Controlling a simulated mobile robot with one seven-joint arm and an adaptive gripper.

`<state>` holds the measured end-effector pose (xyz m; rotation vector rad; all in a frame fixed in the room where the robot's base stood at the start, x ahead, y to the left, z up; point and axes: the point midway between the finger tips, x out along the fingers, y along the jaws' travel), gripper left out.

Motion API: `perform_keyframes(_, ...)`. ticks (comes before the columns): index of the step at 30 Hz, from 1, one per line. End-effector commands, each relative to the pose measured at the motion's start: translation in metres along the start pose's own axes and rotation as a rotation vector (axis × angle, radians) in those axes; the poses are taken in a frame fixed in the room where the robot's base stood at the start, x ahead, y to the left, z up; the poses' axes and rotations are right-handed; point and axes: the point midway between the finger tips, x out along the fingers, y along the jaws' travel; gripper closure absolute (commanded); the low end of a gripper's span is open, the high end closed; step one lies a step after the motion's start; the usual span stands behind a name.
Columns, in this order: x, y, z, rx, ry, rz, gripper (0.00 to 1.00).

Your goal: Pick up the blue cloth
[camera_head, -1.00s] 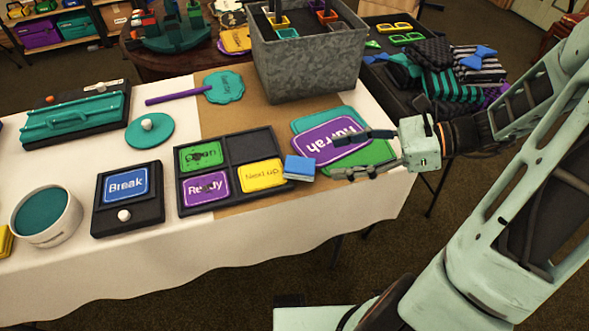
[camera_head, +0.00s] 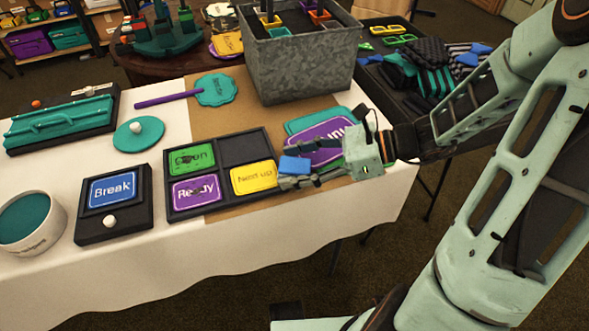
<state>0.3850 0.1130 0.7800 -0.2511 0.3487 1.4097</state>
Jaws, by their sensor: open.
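The blue cloth (camera_head: 294,164) is a small folded block at the right edge of the black sign tray (camera_head: 221,197), beside the yellow "Next up" sign (camera_head: 253,178). My gripper (camera_head: 284,166) reaches in from the right, low over the table. Its jaws are open, with one finger on the far side of the cloth and one on the near side. The near finger hides part of the cloth's front. I cannot tell whether either finger touches it.
A purple sign (camera_head: 322,139) lies partly under my gripper. A grey metal bin (camera_head: 300,70) stands behind. A "Break" sign holder (camera_head: 114,205) and a round white tub (camera_head: 55,228) are at the left. The table's front strip is clear.

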Motion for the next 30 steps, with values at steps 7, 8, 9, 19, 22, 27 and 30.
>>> perform_keyframes(7,-0.001,0.0,0.0,0.0,0.0,0.0,0.63)
perform_keyframes(8,-0.001,0.0,0.0,0.0,0.0,0.0,0.67)
perform_keyframes(9,-0.001,0.0,0.0,0.0,0.0,0.0,0.71)
perform_keyframes(19,-0.001,0.0,0.001,-0.001,0.0,0.0,0.86)
perform_keyframes(22,-0.002,0.0,0.002,-0.001,0.0,0.0,0.86)
perform_keyframes(27,-0.006,-0.002,0.009,-0.001,0.0,0.002,0.86)
perform_keyframes(30,-0.01,-0.003,0.016,-0.002,0.0,0.004,0.86)
